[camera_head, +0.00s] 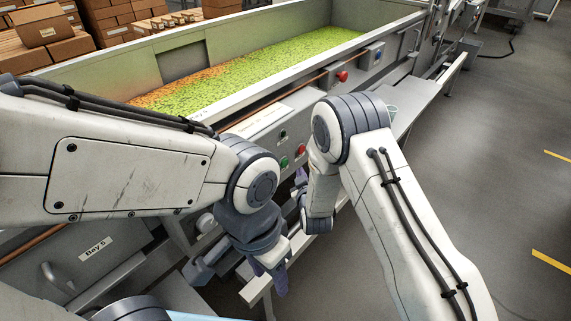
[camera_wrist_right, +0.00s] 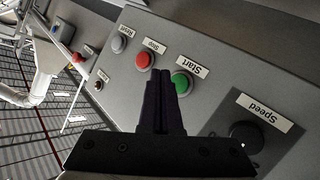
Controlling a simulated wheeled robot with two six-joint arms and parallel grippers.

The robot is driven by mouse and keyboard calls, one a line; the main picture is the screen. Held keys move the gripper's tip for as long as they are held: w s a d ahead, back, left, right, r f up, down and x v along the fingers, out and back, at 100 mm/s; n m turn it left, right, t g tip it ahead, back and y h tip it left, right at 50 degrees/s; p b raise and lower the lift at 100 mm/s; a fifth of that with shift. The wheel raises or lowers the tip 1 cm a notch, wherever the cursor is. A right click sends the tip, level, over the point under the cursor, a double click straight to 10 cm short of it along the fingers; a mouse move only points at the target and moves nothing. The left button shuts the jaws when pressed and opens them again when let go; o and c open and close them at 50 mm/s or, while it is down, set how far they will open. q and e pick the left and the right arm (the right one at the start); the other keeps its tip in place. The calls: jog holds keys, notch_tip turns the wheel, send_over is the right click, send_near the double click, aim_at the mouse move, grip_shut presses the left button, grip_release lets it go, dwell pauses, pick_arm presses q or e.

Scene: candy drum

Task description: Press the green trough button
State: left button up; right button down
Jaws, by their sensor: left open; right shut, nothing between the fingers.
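The green button (camera_wrist_right: 182,82), labelled Start, is on the grey control panel of the trough (camera_head: 340,28). In the head view the green button (camera_head: 284,162) shows between my two arms. My right gripper (camera_wrist_right: 160,76) is shut and empty, pointing at the panel. In the right wrist view its fingertips overlap the left edge of the green button; I cannot tell whether they touch it. My left gripper (camera_head: 270,275) is open and empty, hanging low in front of the trough frame.
A red Stop button (camera_wrist_right: 143,61) sits beside the green one, with a grey Reset button (camera_wrist_right: 118,44) beyond it. A dark Speed knob (camera_wrist_right: 244,134) is to the right. Green and orange candy (camera_head: 250,68) lies in the trough. The floor at right is open.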

aim_at(284, 163)
jog(key=shift+w+a+b, duration=0.15)
jog(key=shift+w+a, duration=0.3)
jog(key=shift+a, duration=0.15)
jog(key=shift+w+a+b, duration=0.15)
jog(key=shift+w+a, duration=0.25)
jog(key=shift+a, duration=0.2)
dwell(1.2)
jog(key=shift+w+a, duration=0.25)
jog(key=shift+a, duration=0.1)
